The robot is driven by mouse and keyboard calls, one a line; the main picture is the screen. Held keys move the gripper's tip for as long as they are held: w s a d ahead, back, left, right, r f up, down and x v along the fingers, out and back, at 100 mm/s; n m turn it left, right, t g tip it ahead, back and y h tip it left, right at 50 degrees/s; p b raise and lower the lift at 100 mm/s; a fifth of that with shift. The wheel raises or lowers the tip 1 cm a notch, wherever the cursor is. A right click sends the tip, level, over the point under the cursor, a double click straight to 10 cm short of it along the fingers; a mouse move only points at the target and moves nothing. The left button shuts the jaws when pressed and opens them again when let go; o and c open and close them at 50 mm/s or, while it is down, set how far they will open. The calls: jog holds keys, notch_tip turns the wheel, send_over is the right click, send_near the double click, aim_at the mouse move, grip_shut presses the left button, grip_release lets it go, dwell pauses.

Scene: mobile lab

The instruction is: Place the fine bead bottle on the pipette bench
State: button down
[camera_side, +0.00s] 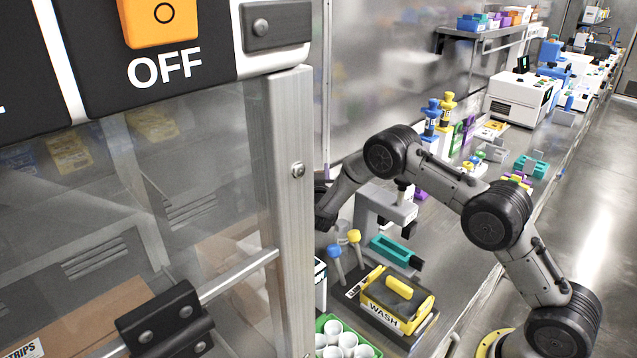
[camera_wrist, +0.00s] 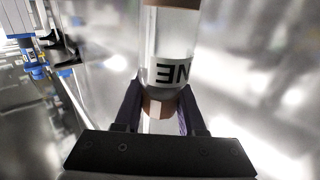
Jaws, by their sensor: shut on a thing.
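A clear bottle (camera_wrist: 175,40) with a white label, on which the letters "NE" show, fills the top middle of the wrist view. It has brown parts at its top and lower end. My gripper (camera_wrist: 158,108) is shut on it, with dark fingers on both sides of its lower end. In the side view my gripper (camera_side: 325,205) is at the left end of my arm, partly hidden behind the metal post, and the bottle is not seen there. A long steel bench (camera_side: 455,235) runs under my arm; I cannot tell which part is the pipette bench.
Nearer are blue- and yellow-topped tools (camera_side: 345,245), a yellow WASH box (camera_side: 398,300) and a green rack of white cups (camera_side: 340,340). A metal-framed clear panel (camera_side: 293,180) blocks the left. Bare bench shows right of the WASH box.

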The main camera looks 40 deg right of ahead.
jog(key=shift+f, duration=1.65)
jog(key=shift+f, duration=0.2)
jog(key=c, duration=0.5)
grip_release()
jog(key=shift+r, duration=0.1)
jog(key=v, duration=0.3)
jog(key=shift+a+r, duration=0.1)
notch_tip(320, 180, up, 7)
jog(key=shift+r, duration=0.1)
